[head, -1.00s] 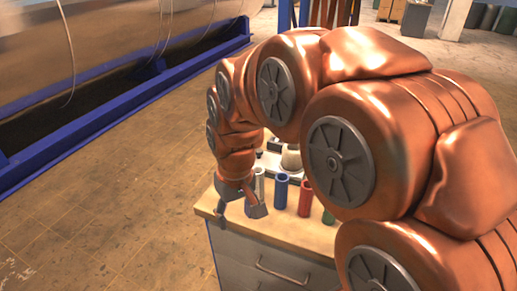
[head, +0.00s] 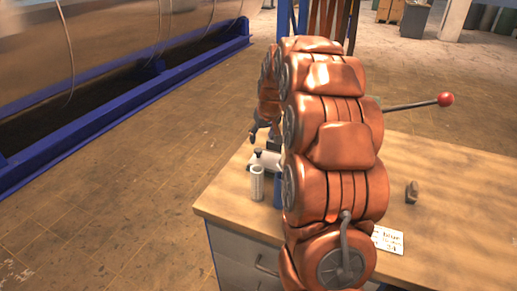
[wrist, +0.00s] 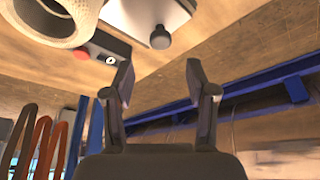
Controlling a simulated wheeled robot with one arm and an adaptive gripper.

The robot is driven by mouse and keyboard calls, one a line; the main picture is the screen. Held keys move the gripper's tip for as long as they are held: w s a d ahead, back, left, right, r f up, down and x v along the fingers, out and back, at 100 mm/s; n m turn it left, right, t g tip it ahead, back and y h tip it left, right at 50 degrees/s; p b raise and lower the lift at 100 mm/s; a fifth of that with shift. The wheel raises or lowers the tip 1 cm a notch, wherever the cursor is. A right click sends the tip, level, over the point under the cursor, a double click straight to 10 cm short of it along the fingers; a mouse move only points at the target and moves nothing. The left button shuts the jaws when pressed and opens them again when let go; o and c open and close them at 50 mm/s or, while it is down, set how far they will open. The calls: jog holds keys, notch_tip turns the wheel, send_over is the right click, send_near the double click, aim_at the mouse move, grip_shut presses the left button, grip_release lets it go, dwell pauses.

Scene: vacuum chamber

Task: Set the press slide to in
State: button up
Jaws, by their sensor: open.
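My gripper (head: 262,131) is over the far left part of the bench, partly behind my arm. In the wrist view my gripper (wrist: 160,72) is open, with nothing between its two fingers. A pale plate with a rounded dark knob (wrist: 160,37), which looks like the press slide, is at the top of the wrist view, apart from the fingertips. In the head view it appears as a light block (head: 266,161) with a dark knob, just in front of my gripper. I cannot tell whether the slide is in or out. My arm hides most of the press.
A white tube (head: 257,183) and a blue tube (head: 278,191) stand near the slide. A dark box with a red button (wrist: 82,54) is beside it. A red-balled lever (head: 445,99) sticks out right. A small grey object (head: 411,192) and a card (head: 387,240) lie on the bench (head: 460,220).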

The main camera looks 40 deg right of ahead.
aim_at(258, 149)
jog(key=shift+p+x, duration=0.95)
jog(key=shift+x, duration=2.85)
grip_shut()
